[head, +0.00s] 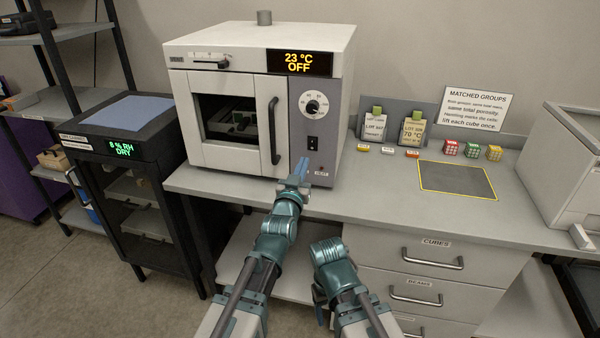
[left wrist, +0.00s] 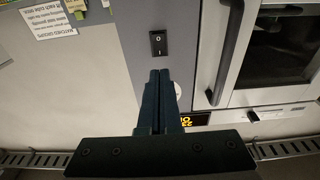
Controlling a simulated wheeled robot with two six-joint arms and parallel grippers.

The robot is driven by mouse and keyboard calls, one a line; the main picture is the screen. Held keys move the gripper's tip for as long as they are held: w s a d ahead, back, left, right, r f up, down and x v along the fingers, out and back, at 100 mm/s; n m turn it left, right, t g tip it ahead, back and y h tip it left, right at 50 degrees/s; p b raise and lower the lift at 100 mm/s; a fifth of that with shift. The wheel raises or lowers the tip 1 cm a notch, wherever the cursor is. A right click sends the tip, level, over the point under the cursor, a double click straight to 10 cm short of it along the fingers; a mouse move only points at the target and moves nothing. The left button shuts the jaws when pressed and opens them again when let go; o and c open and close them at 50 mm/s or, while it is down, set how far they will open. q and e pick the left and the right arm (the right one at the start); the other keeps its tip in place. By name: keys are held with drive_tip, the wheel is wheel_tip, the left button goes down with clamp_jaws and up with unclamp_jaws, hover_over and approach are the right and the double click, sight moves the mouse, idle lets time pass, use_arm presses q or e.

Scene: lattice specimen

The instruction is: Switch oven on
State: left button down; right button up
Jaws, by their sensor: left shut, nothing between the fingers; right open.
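The oven (head: 225,110) is a white box on the bench with its door closed. Its display (head: 299,63) reads 23 °C OFF. A dial (head: 313,104) and a small black rocker switch (head: 312,143) sit on the grey panel right of the door handle (head: 273,130). My left gripper (head: 302,163) is shut and empty, just below and left of the switch. In the left wrist view, turned upside down, the switch (left wrist: 158,43) shows just beyond the fingertips (left wrist: 160,72); contact is not visible. My right gripper (head: 320,315) is low before the bench, open, mostly hidden.
A dry cabinet (head: 120,150) stands left of the bench. Right of the oven are two lot cards (head: 374,126), several small coloured cubes (head: 473,150), a yellow-edged dark mat (head: 450,180) and a sign (head: 478,108). Drawers (head: 432,255) lie below. The bench front is clear.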

sight(312, 140)
use_arm(q)
drive_tip(key=x, duration=0.8)
drive_tip(key=shift+w+p, duration=0.25)
drive_tip(key=shift+p, duration=0.15)
drive_tip(key=shift+w+r, duration=0.2)
drive_tip(key=shift+s, duration=0.1)
drive_tip(key=shift+f, duration=0.1)
drive_tip(key=shift+s, duration=0.45)
drive_tip(key=b+v, duration=0.1)
drive_tip(key=v, duration=1.2)
